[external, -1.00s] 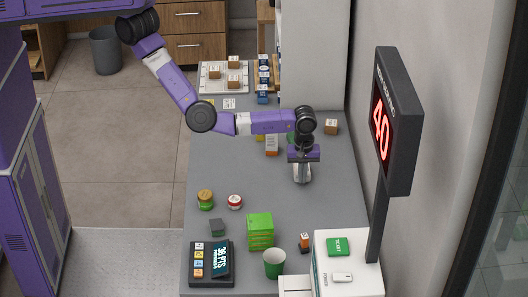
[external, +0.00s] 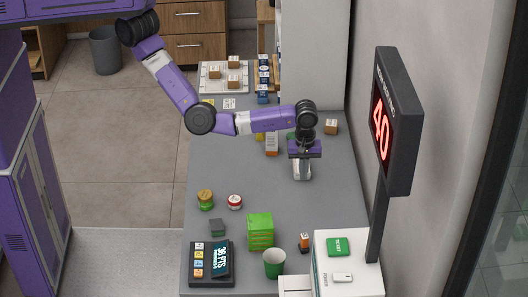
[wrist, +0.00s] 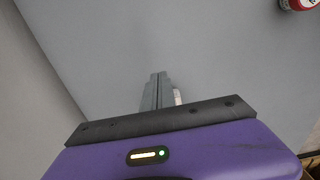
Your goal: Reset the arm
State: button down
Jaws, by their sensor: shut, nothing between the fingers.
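My arm reaches over the grey counter (external: 250,177) from the upper left. My gripper (external: 302,176) points down above the right-middle part of the counter and is shut. In the wrist view my gripper (wrist: 158,90) has its two grey fingers together with nothing seen between them. A small pale patch shows beside the fingers there; I cannot tell what it is.
Near the front are a jar (external: 205,199), a red-and-white tin (external: 235,201), a green box stack (external: 260,231), a green cup (external: 274,263) and a card terminal (external: 211,264). A display (external: 393,120) stands right. Small boxes (external: 271,145) lie behind the gripper. The counter's middle is clear.

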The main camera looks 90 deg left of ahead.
notch_tip(320, 180, up, 6)
jog(key=shift+f+b, duration=0.1)
jog(key=shift+b, duration=0.2)
